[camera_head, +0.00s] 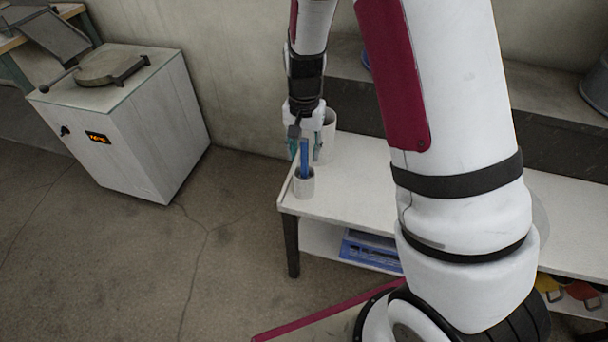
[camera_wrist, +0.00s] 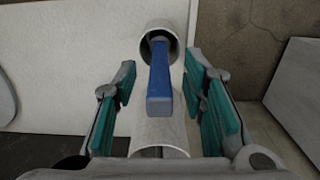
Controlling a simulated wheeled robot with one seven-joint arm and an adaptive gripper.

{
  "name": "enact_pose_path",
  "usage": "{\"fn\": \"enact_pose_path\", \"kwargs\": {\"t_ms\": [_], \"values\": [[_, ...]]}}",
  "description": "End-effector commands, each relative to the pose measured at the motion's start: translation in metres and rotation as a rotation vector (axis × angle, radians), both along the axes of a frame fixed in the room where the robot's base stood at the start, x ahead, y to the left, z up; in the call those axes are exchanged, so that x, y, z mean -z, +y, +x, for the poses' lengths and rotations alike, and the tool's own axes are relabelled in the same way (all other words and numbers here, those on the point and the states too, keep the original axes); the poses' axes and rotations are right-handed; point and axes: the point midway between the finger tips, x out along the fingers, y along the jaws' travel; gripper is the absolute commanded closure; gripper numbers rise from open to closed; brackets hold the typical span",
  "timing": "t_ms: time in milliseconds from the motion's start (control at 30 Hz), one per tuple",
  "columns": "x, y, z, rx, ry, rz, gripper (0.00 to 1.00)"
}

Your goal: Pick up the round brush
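A blue handle (camera_head: 304,158), which I take for the round brush, stands up out of a small white cup (camera_head: 304,189) near the table's left front corner. Its lower end is hidden in the cup. In the wrist view the blue handle (camera_wrist: 160,84) rises from the cup (camera_wrist: 152,35) toward the camera. My gripper (camera_wrist: 160,76) is open, with one teal-padded finger on each side of the handle and a visible gap on both sides. In the head view my gripper (camera_head: 303,146) is at the handle's upper part.
A larger white cup (camera_head: 328,138) stands close behind my gripper; a white cylinder (camera_wrist: 160,130) shows below the handle in the wrist view. The white table (camera_head: 350,195) is mostly bare. A white cabinet (camera_head: 135,130) stands apart at left. A blue item (camera_head: 370,250) lies on the lower shelf.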

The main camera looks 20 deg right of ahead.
Motion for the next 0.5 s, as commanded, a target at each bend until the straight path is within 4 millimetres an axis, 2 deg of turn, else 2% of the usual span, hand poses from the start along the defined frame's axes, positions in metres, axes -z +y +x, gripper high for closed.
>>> {"fn": "enact_pose_path", "kwargs": {"t_ms": [33, 133, 400, 500], "values": [[0.0080, -0.0008, 0.0006, 0.001, 0.001, -0.001, 0.62], [0.0150, -0.0008, 0.0006, 0.002, 0.000, 0.000, 0.62], [0.0163, -0.0007, 0.0008, 0.002, -0.002, 0.000, 0.62], [0.0163, -0.0007, 0.0007, 0.002, -0.001, 0.000, 0.84]]}}
